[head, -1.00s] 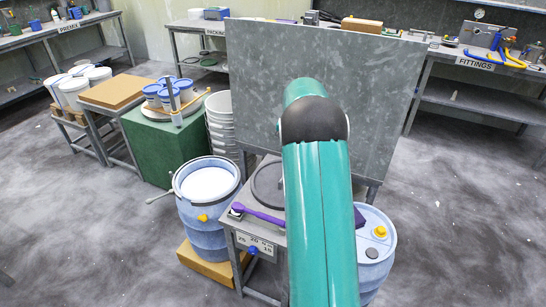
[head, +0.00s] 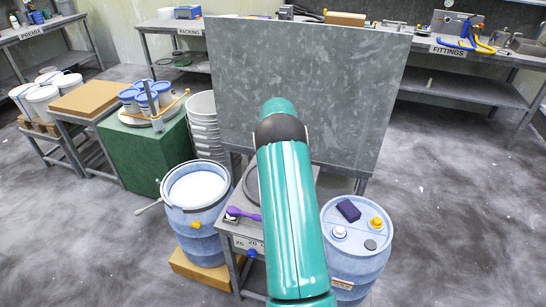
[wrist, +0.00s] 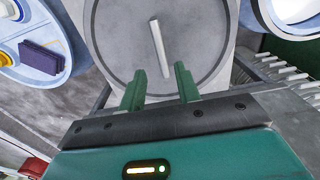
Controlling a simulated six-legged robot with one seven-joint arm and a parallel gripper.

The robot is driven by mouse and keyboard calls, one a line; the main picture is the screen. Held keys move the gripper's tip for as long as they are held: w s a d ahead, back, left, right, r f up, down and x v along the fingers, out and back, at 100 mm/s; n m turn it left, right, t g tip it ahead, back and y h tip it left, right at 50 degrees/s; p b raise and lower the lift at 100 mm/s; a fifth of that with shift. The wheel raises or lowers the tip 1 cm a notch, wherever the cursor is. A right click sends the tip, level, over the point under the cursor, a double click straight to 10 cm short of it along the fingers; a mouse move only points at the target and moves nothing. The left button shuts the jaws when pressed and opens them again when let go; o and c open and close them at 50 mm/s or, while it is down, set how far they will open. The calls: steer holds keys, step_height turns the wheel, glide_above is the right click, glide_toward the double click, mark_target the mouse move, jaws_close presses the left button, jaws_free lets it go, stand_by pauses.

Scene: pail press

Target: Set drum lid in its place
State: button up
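The drum lid appears to be the round grey disc (wrist: 193,50) with a pale bar handle (wrist: 160,48), lying flat on the metal stand. In the head view only its left edge (head: 250,183) and a bit of its right side show beside my arm. My gripper (wrist: 159,72) is open, its two green fingers spread near the disc's lower edge in the wrist view, with the handle beyond the tips and nothing between them. My arm hides it in the head view. An open blue drum (head: 197,221) with a white inside stands left of the stand.
A closed blue drum (head: 357,270) with a purple block (head: 348,210) on top stands to the right. A tall grey panel (head: 310,90) rises behind the stand. A purple-handled tool (head: 243,213) lies on the stand's front left. Stacked pails (head: 205,125) stand behind the open drum.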

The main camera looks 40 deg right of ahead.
step_height(320, 180, down, 7)
steer(key=shift+r, duration=0.2)
steer(key=shift+f, duration=0.2)
steer(key=shift+c, duration=0.6)
jaws_close()
steer(key=shift+r, duration=3.2)
